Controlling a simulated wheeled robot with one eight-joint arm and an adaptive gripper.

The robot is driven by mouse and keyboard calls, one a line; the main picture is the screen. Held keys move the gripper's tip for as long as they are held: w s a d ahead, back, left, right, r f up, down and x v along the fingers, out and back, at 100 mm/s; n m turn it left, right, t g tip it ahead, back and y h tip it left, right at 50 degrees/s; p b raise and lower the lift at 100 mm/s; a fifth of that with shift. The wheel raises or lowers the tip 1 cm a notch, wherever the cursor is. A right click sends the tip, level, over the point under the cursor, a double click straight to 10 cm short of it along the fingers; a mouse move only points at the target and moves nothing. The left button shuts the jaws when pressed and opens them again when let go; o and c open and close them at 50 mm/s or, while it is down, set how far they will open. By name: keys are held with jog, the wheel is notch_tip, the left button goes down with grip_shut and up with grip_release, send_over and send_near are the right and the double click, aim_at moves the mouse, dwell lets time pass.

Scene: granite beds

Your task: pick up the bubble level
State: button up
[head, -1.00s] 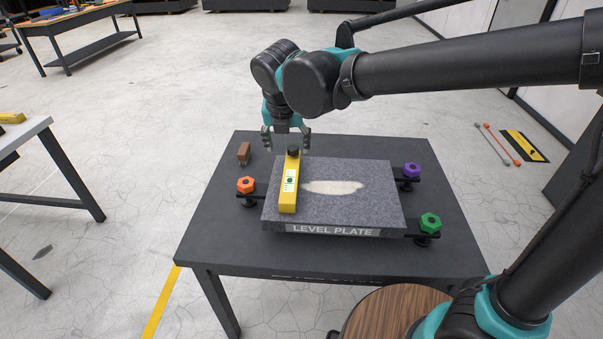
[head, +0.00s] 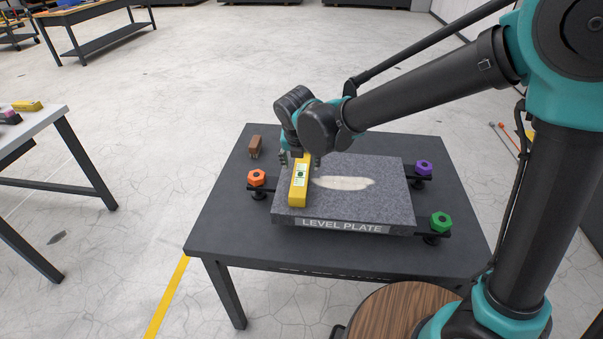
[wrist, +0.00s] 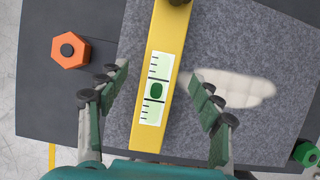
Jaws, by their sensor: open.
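The bubble level (head: 298,188) is a yellow bar with a green vial window, lying on the left part of the grey granite plate (head: 400,190) marked LEVEL PLATE. In the wrist view the level (wrist: 150,120) runs lengthwise between the fingers of my gripper (wrist: 162,80), with a dark knob at its far end. My gripper is open, one finger on each side of the level, with gaps showing on both sides. In the head view my gripper (head: 300,158) is over the level's far end, partly hiding it.
Orange (head: 256,178), purple (head: 424,168) and green (head: 440,222) knobs stand around the plate. A small brown block (head: 255,146) sits on the dark table (head: 225,225) at the back left. A pale patch (head: 343,183) marks the plate right of the level.

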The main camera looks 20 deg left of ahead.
aim_at(301, 168)
jog(key=shift+x, duration=2.2)
grip_shut()
